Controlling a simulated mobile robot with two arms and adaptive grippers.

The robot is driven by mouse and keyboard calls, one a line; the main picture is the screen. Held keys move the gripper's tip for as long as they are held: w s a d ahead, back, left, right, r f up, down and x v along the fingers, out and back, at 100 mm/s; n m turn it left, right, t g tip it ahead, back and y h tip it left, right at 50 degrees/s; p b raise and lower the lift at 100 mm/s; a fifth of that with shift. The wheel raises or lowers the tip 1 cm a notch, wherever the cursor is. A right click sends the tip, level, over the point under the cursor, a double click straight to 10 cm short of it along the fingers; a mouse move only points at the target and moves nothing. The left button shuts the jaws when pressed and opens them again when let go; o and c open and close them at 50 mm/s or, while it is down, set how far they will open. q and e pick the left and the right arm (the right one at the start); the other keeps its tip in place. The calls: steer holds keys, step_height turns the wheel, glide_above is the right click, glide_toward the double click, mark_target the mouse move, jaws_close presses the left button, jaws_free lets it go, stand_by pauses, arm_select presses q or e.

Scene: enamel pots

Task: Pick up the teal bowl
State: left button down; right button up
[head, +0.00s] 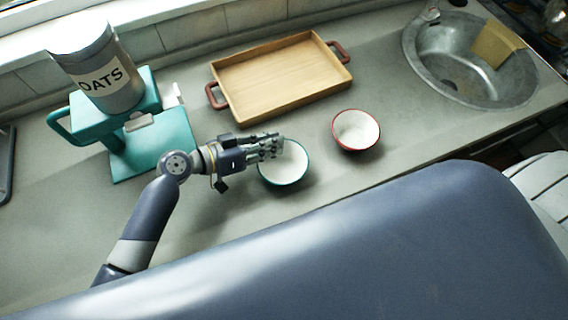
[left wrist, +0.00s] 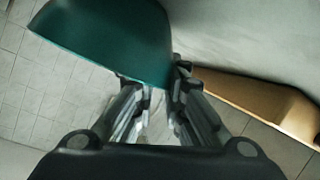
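The teal bowl (head: 288,176), white inside with a teal outside, sits on the counter near its front edge. My left gripper (head: 270,146) reaches in from the left, its fingers over the bowl's upper left rim and covering part of it. In the left wrist view the bowl's dark teal side (left wrist: 105,35) fills the upper left. Its edge comes close to the left fingertips (left wrist: 160,85). A narrow gap shows between the fingers, so the gripper looks open; contact with the rim is unclear. My right gripper is not in view.
A red-rimmed white bowl (head: 356,131) stands to the right. A wooden tray (head: 282,80) with red handles lies behind. A teal scale-like stand (head: 150,148) with an oats canister (head: 103,75) is at left. A metal sink (head: 425,50) is at upper right.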

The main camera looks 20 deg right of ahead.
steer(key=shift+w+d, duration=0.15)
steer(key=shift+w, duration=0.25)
